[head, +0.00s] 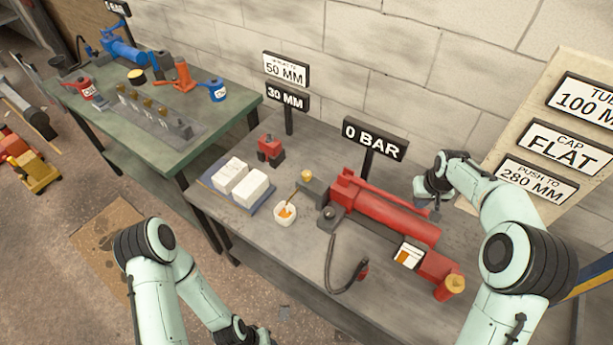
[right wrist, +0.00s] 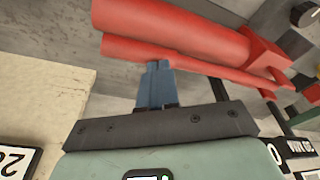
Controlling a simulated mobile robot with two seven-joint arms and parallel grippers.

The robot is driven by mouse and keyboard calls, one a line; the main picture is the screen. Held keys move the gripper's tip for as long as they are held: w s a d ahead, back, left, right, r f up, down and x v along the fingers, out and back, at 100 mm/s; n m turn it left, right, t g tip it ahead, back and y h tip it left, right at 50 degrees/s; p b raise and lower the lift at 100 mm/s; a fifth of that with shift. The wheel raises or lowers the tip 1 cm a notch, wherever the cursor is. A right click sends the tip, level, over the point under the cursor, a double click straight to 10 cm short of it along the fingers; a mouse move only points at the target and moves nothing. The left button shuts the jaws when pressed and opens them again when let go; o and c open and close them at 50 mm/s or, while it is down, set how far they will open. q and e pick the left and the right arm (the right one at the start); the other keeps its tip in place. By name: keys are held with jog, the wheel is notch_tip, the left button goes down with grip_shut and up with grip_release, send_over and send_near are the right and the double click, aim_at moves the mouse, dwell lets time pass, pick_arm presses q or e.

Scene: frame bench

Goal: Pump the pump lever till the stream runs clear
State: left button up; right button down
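The red pump (head: 390,215) lies on the grey bench, with its long thin red lever (head: 385,190) along the wall side. In the right wrist view the pump body (right wrist: 170,20) and the thin lever bar (right wrist: 200,68) cross the top. My right gripper (head: 428,203) is by the lever's right end. Its blue fingers (right wrist: 157,68) are together, with tips at the bar's edge; I cannot tell whether they touch it. A thin yellow stream (head: 295,195) runs from a brass block (head: 307,176) to a white cup (head: 285,214) holding orange liquid. My left gripper is out of view.
The "0 BAR" sign (head: 375,138) stands behind the pump. A black hose (head: 330,262) lies in front. White blocks (head: 250,187) sit on a blue tray left, near a small red-black device (head: 270,150). A sign board (head: 525,110) stands right. A green bench (head: 120,155) is farther left.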

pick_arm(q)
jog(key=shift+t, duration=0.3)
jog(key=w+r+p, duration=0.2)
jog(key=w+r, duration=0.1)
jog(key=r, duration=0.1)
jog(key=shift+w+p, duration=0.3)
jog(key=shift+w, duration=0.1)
pick_arm(e)
notch_tip(320, 180, up, 7)
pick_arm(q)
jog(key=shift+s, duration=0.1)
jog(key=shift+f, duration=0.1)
